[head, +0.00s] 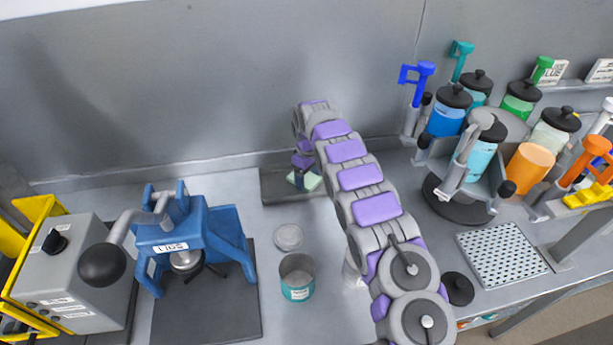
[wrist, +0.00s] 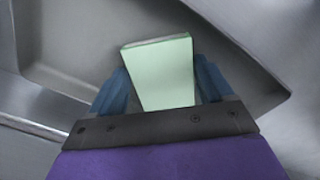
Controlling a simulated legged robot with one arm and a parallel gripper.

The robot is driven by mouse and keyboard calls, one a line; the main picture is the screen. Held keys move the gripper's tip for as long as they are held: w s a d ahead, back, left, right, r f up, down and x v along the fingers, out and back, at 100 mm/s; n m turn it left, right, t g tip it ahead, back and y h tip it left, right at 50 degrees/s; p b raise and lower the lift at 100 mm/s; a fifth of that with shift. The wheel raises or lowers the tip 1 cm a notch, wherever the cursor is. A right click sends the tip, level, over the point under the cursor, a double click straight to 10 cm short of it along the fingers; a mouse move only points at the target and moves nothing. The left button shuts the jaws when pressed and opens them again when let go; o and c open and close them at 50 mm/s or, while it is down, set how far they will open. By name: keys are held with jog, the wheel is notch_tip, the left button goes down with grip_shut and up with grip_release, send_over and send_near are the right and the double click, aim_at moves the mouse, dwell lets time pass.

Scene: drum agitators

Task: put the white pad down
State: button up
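The pad (wrist: 163,75) looks pale green-white in the wrist view. It sits between the two blue fingers of my gripper (wrist: 161,82), which appear to press on its sides. In the head view the pad (head: 309,181) shows as a small pale patch under my gripper (head: 301,179), at the back of the bench. A shallow grey tray (head: 276,187) lies there, and the pad is over or in it. Its raised walls (wrist: 245,48) surround the pad in the wrist view. I cannot tell whether the pad touches the tray floor.
A blue lid press (head: 195,235) stands at left. An open can (head: 297,278) and a round lid (head: 288,237) are in front of the tray. Several jars stand in a carousel (head: 460,205) at right, near a perforated plate (head: 502,254). The grey wall is close behind the tray.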

aim_at(307, 179)
jog(key=shift+o, duration=1.6)
jog(key=shift+a, duration=0.3)
jog(key=shift+a+r, duration=0.1)
jog(key=shift+r, duration=0.1)
notch_tip(307, 179, up, 12)
jog(key=p, duration=0.2)
jog(key=shift+f, duration=0.2)
jog(key=shift+d+r, duration=0.1)
jog(key=shift+d, duration=0.1)
